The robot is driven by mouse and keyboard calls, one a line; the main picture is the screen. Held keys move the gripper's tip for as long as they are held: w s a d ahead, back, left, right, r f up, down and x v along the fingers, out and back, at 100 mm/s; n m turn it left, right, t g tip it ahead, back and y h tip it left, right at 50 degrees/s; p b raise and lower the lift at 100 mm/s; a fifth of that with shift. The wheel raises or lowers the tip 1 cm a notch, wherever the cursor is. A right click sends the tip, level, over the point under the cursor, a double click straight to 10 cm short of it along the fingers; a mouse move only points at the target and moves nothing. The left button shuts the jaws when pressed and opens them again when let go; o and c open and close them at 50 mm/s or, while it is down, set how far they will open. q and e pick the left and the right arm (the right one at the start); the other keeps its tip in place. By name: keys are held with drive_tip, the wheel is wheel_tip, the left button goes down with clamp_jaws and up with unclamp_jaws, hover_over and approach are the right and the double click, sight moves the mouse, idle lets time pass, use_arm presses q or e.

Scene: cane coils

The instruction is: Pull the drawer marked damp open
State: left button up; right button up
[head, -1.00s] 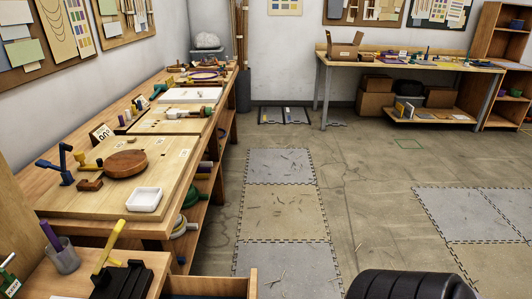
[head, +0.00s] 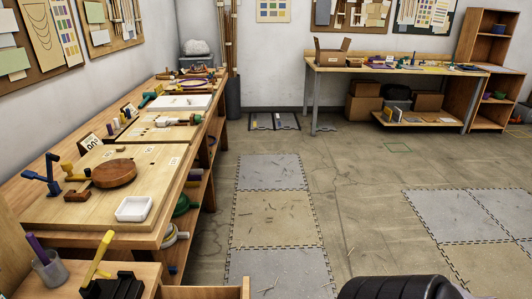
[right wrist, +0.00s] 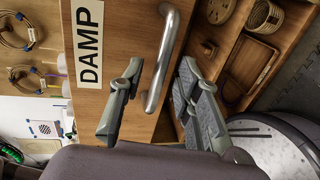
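In the right wrist view, a wooden drawer front (right wrist: 124,30) carries a white label (right wrist: 88,45) reading DAMP, turned on its side. A silver bar handle (right wrist: 165,62) is fixed to it. My right gripper (right wrist: 160,74) is open, with one grey finger on each side of the handle. Whether either finger touches the handle I cannot tell. In the head view, the upper edge of a pulled-out wooden drawer (head: 245,288) shows at the bottom; its label is out of sight. My left gripper is not in view.
In the head view, a long workbench (head: 60,236) with boards and tools runs along the left wall. Floor mats (head: 275,218) lie on clear floor.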

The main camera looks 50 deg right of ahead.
drive_tip(key=v, duration=0.9)
drive_tip(key=shift+s+d, duration=0.1)
drive_tip(key=shift+s, duration=0.05)
